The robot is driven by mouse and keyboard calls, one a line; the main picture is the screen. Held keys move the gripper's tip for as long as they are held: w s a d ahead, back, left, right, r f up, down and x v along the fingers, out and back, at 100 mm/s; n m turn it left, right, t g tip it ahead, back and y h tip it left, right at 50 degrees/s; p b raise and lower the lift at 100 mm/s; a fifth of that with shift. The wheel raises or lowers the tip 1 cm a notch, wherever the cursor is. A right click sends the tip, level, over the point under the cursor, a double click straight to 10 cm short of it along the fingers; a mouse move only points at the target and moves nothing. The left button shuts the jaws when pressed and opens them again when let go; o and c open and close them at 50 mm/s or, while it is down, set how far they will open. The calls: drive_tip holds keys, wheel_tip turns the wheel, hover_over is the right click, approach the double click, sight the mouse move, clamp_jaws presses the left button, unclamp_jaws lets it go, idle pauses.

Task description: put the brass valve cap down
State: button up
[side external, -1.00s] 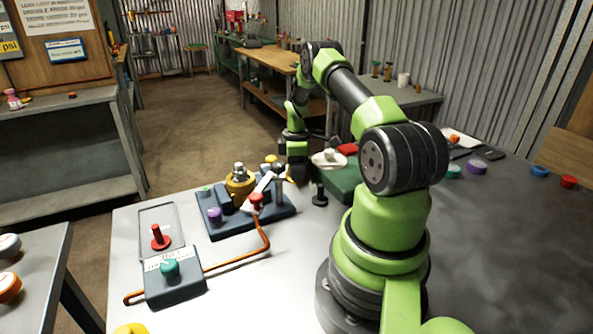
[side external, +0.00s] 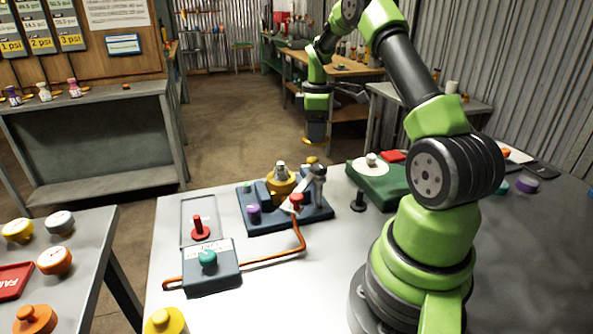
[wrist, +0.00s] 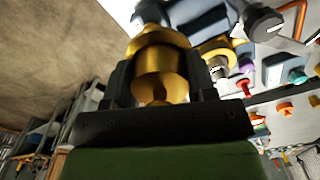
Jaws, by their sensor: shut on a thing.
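My gripper (side external: 316,118) is raised, beyond the far edge of the bench in the side view and above the level of the blue fixture. It is shut on the brass valve cap (wrist: 160,62), which sits between the two black fingers in the wrist view. In the side view the cap is a small dark gold shape below the fingers, mostly hidden. The blue fixture (side external: 318,213) stands on the bench with a brass valve body (side external: 282,188), a purple knob and a red knob on it.
A grey box with a teal knob (side external: 208,260) joins the fixture by an orange hose (side external: 275,259).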

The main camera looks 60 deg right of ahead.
approach(281, 165)
drive_tip(key=shift+w+d, duration=0.15)
drive_tip(key=shift+d, duration=0.5)
drive_tip(key=f, duration=0.9)
drive_tip(key=shift+a+f, duration=0.1)
drive_tip(key=shift+a, duration=0.25)
drive_tip(key=shift+f, duration=0.25)
drive_tip(key=shift+f, duration=0.1)
drive_tip(key=shift+f, duration=0.15)
drive_tip(key=o, duration=1)
drive_tip(key=shift+f, duration=0.1)
